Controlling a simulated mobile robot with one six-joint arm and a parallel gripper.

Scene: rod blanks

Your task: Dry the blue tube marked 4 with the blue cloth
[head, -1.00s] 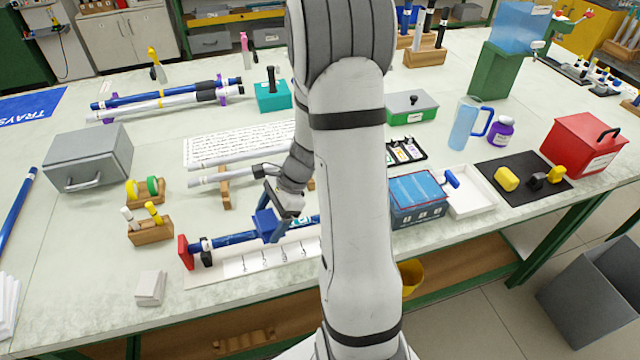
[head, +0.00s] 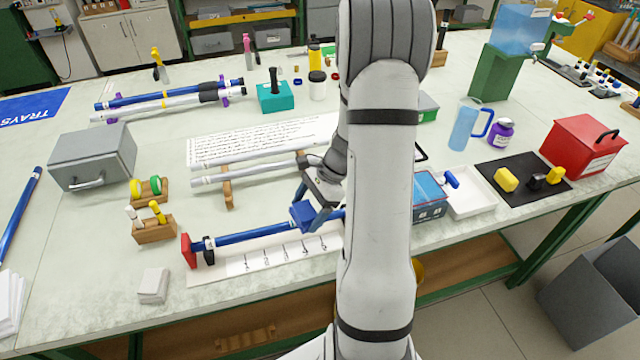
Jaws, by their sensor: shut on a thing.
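A blue tube (head: 250,239) lies level over a white marked board (head: 240,265), its left end against a red stop (head: 187,250) and in a black holder (head: 209,252). My arm hides its right part, and I cannot read a 4 on it. My gripper (head: 308,206) is shut on the blue cloth (head: 302,216), a small folded bundle. The cloth is at the tube, right of its visible middle, and appears to touch it.
Grey-white tubes (head: 240,177) rest on wooden supports just behind. A wooden holder (head: 153,230) and white block (head: 153,286) stand left. A blue-topped box (head: 428,190) and white tray (head: 474,204) stand right. Another blue tube (head: 20,215) lies far left.

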